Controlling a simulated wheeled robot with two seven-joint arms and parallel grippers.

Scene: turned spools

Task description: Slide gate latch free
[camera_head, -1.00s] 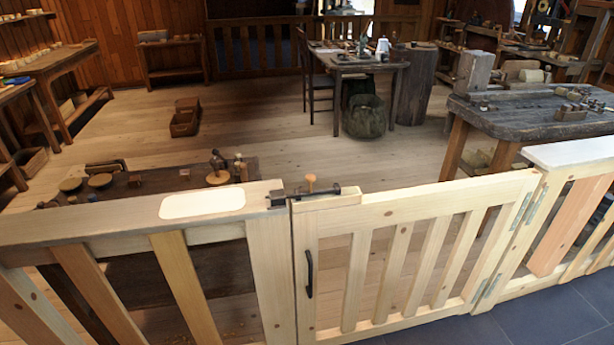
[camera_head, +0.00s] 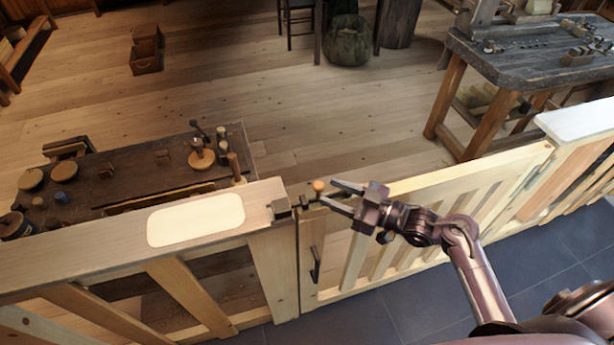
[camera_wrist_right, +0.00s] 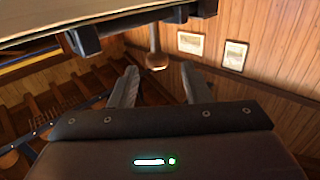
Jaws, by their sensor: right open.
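The wooden gate (camera_head: 430,200) stands in line with the fence, its black pull handle (camera_head: 315,265) on its left upright. The latch's wooden knob (camera_head: 319,185) stands up near the gate's top left corner, and the dark keeper (camera_head: 281,208) sits on the fence post beside it. My right gripper (camera_head: 336,195) is open, with its fingertips just right of the knob. The bolt is partly hidden behind the fingers. In the right wrist view the knob (camera_wrist_right: 157,60) shows ahead, beyond and between the open fingers (camera_wrist_right: 158,88). My left gripper is not in view.
The fence rail (camera_head: 100,240) carries a pale plate (camera_head: 195,219). A low dark bench (camera_head: 125,185) with turned pieces stands behind the fence. A heavy workbench (camera_head: 520,60) stands at the back right. The floor (camera_head: 310,120) beyond the gate is clear.

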